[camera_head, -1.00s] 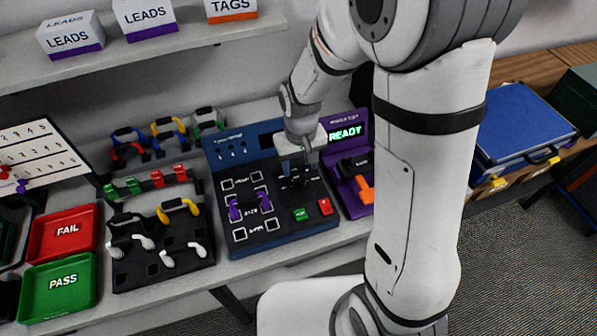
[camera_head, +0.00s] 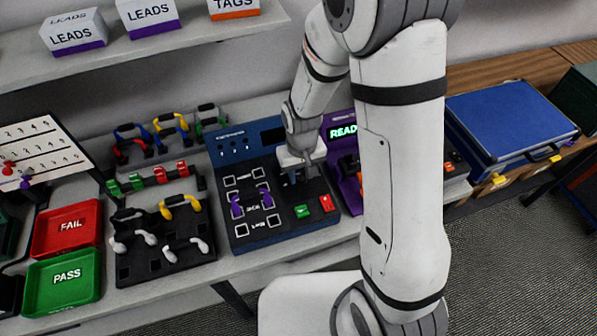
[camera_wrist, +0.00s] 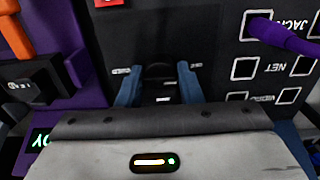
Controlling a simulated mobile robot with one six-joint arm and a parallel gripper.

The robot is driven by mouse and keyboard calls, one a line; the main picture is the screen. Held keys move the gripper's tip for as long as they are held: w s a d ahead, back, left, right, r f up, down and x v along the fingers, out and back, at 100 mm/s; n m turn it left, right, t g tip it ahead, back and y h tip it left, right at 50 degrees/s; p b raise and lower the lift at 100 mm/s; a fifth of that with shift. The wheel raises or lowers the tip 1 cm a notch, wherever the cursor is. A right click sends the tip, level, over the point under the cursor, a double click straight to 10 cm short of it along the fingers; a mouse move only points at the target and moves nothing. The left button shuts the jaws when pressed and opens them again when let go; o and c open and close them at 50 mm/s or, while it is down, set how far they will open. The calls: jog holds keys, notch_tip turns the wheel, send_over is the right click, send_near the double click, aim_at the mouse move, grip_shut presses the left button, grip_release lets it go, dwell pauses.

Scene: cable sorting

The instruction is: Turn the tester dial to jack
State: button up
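The cable tester (camera_head: 232,158) is a dark blue and black panel on the bench. Its dark dial (camera_wrist: 160,72) shows in the wrist view between the two blue-grey fingers of my gripper (camera_wrist: 160,84). The fingers stand apart, one on each side of the dial, and look open; I cannot make out whether they touch it. In the head view my gripper (camera_head: 300,176) is low over the right half of the panel and hides the dial. Small white labels ring the dial, partly covered; its pointer direction is unclear.
A purple lead (camera_head: 265,197) lies across the tester's left sockets, with green and red buttons (camera_head: 326,203) at its front. The purple READY unit (camera_head: 343,150) stands close on the right. A black cable board (camera_head: 160,268), red FAIL tray (camera_head: 47,238) and green PASS tray (camera_head: 42,298) are left.

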jog(key=c, duration=0.4)
jog(key=shift+a, duration=0.2)
jog(key=shift+d, duration=0.2)
jog(key=shift+c, duration=0.4)
jog(key=shift+f+m+b, duration=0.1)
jog(key=shift+m+b, duration=0.95)
jog(key=shift+m, duration=0.45)
jog(key=m+b, duration=0.2)
jog(key=m, duration=0.2)
jog(key=shift+m, duration=0.3)
jog(key=m+b, duration=0.2)
jog(key=m, duration=0.3)
jog(key=m+b, duration=0.1)
jog(key=m, duration=0.4)
jog(key=shift+b, duration=0.35)
